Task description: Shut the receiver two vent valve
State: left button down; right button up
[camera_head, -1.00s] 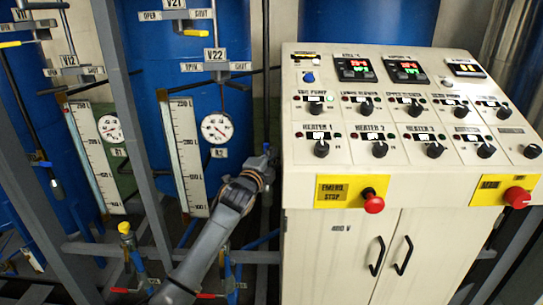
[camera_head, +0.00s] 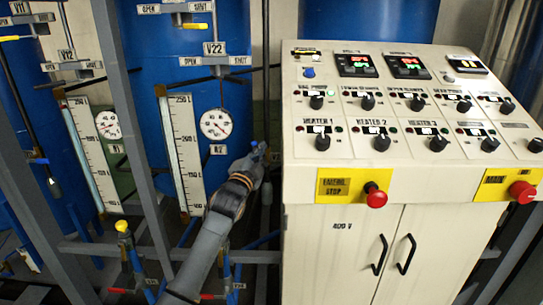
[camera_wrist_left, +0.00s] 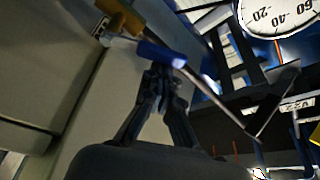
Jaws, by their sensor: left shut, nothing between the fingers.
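The V22 plate (camera_head: 214,48) with OPEN and SHUT marks hangs on the blue tank behind the R2 gauge (camera_head: 215,123). The V22 plate also shows in the left wrist view (camera_wrist_left: 297,104). A blue-sleeved lever (camera_wrist_left: 160,55) with a metal shaft lies just past my left fingertips, close to the console's side. My left gripper (camera_wrist_left: 166,74) is shut with nothing between its fingers; its tips are at or very near the blue sleeve, and I cannot tell whether they touch. In the head view my left gripper (camera_head: 256,157) is beside the console's left edge. My right gripper is not in view.
The white control console (camera_head: 340,215) with knobs and a red emergency stop (camera_head: 376,197) stands close to the right of my left gripper. Grey frame posts (camera_head: 130,100), a level scale (camera_head: 182,150) and a yellow-capped valve (camera_head: 123,227) are to the left.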

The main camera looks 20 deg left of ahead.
pick_arm(q)
jog(key=s+a+f+n+t+y+b, duration=0.1)
jog(key=a+f+n+y+b, duration=0.3)
jog(key=n, duration=0.8)
jog(key=shift+s+a+f+t+y+b, duration=0.15)
jog(key=shift+a+f+t+y+b, duration=0.05)
jog(key=shift+f+t+y+b, duration=0.15)
jog(key=shift+f, duration=0.1)
jog(key=shift+f, duration=0.15)
